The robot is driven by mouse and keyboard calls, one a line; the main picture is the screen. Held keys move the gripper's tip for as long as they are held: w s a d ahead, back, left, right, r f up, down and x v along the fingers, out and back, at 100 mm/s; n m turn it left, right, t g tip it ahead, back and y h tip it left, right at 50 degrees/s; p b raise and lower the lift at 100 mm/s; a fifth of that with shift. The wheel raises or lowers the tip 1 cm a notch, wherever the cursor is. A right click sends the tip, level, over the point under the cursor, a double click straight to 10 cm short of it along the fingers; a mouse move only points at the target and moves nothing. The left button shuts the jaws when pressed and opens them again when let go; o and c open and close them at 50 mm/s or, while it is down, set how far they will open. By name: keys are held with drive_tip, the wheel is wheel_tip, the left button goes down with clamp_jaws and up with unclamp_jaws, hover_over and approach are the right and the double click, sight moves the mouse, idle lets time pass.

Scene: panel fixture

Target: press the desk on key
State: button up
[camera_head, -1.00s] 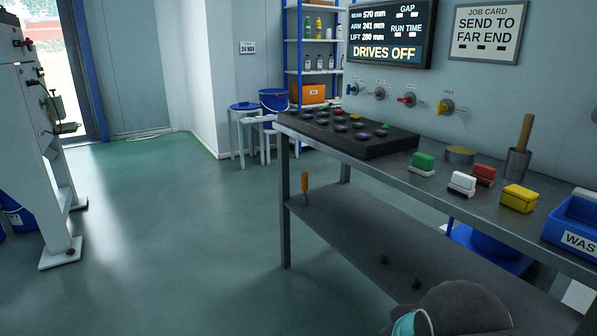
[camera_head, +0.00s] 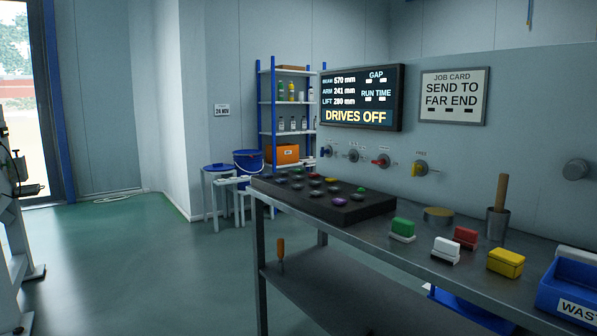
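A dark key desk (camera_head: 322,201) with several round keys stands on the left end of the grey metal bench. Most keys are dark; one is purple (camera_head: 340,201), one green (camera_head: 361,190), one yellow (camera_head: 331,180) and one red (camera_head: 314,176). Any labels on the keys are too small to read, so I cannot tell which is the on key. The screen (camera_head: 361,97) on the wall above reads DRIVES OFF. My gripper is not in view.
Green, white, red and yellow blocks (camera_head: 506,262) sit on the bench (camera_head: 372,243), with a blue waste bin (camera_head: 570,291) at its right end. Wall knobs (camera_head: 421,168) line the wall behind. A job card (camera_head: 453,97) reads SEND TO FAR END.

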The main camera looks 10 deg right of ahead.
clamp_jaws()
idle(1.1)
